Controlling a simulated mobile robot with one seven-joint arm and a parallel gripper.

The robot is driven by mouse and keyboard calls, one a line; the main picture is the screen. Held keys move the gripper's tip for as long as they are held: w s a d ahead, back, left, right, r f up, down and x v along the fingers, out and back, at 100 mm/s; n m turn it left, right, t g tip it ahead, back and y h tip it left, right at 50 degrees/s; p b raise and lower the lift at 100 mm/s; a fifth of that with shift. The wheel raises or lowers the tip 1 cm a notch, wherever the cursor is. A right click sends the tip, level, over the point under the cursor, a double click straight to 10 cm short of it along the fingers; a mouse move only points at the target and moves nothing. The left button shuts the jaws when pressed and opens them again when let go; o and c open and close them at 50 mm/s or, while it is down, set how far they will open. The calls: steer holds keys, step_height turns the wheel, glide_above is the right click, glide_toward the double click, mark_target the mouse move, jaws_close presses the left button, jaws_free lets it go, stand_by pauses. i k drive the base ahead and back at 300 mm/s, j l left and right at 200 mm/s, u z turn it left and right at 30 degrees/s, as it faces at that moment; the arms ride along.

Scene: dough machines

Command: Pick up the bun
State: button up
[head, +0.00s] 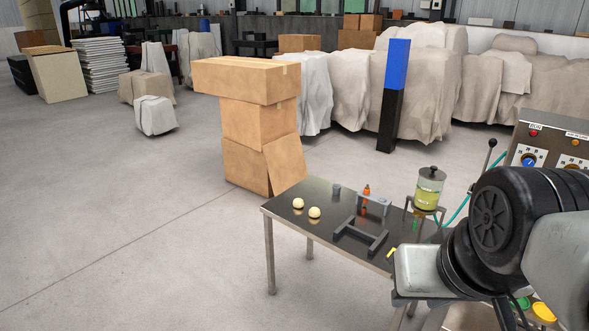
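Two pale, round buns lie on the left part of a dark-topped metal table (277,205). One bun (298,203) is nearer the back left, and the other bun (315,212) is just to its right and slightly closer. They look separate from each other. My arm reaches in from the right edge, over the right end of the table. My gripper's fingers are not visible, so I cannot see its opening or anything in it. Nothing of my arm touches the buns.
On the table are a grey bracket frame (362,235), a small dark cup (337,189) and an orange-tipped tool (366,191). A jar of yellowish liquid (430,188) and a control panel (553,150) stand right. Stacked cardboard boxes (258,122) stand behind. Floor left is clear.

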mark_target(298, 204)
steer(key=u, duration=0.35)
steer(key=z, duration=1.85)
steer(key=u, duration=1.85)
steer(key=i+j+z, duration=0.2)
steer(key=i+j, duration=0.3)
steer(key=i, duration=0.15)
steer(key=i+j+z, duration=0.2)
steer(key=i+j, duration=0.35)
steer(key=i+j+z, duration=0.2)
steer(key=i+j, duration=0.4)
steer(key=i+j+z, duration=0.15)
steer(key=i+j, duration=0.35)
steer(key=j, duration=0.3)
